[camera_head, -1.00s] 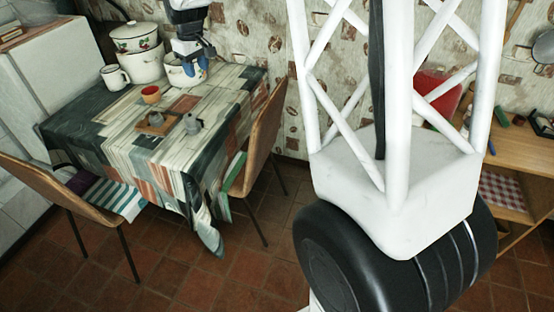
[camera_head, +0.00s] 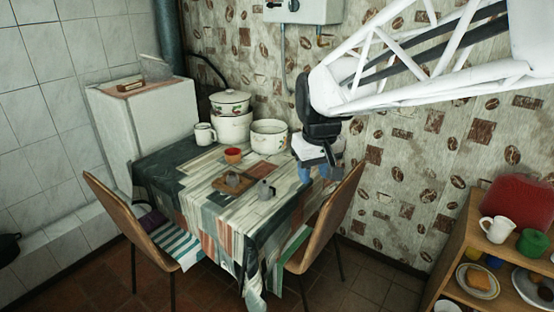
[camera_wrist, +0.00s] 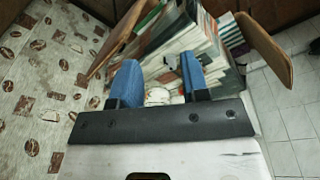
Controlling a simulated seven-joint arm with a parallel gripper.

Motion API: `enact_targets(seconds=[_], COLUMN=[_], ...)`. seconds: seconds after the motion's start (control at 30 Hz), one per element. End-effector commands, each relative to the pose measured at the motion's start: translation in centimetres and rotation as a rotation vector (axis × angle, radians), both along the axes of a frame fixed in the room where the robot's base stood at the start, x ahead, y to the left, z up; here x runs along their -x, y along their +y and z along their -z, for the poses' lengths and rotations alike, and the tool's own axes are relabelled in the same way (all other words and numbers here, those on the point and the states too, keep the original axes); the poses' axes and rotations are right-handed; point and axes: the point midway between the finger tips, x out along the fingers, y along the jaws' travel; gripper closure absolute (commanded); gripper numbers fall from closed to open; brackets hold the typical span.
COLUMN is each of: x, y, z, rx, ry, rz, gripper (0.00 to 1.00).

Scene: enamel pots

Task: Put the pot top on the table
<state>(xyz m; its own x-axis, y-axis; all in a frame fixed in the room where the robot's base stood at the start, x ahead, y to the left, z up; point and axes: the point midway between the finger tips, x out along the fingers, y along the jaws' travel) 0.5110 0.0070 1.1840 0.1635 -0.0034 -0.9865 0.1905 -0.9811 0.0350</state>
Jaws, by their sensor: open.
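An open white enamel pot (camera_head: 269,138) stands to the right of the stack. My gripper (camera_head: 318,172) is open and empty, to the right of the open pot, by the table's right edge. In the wrist view its blue fingers (camera_wrist: 158,80) are apart, with the tablecloth beyond them. A whitish thing between them there is too small to identify. The pot top cannot be made out in that view.
The table's front has bare cloth.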

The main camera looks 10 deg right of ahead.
Motion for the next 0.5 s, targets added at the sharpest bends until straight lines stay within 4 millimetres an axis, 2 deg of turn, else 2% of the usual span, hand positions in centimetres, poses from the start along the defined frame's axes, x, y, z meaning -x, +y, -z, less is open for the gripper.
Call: enact_targets(seconds=[0.1, 0.5], x=[3.2, 13.1], y=[-0.2, -0.8], z=[0.1, 2.0], rx=[-0.004, -0.022], ry=[-0.012, -0.047], rz=[0.031, 0.137], gripper=[0.58, 0.58])
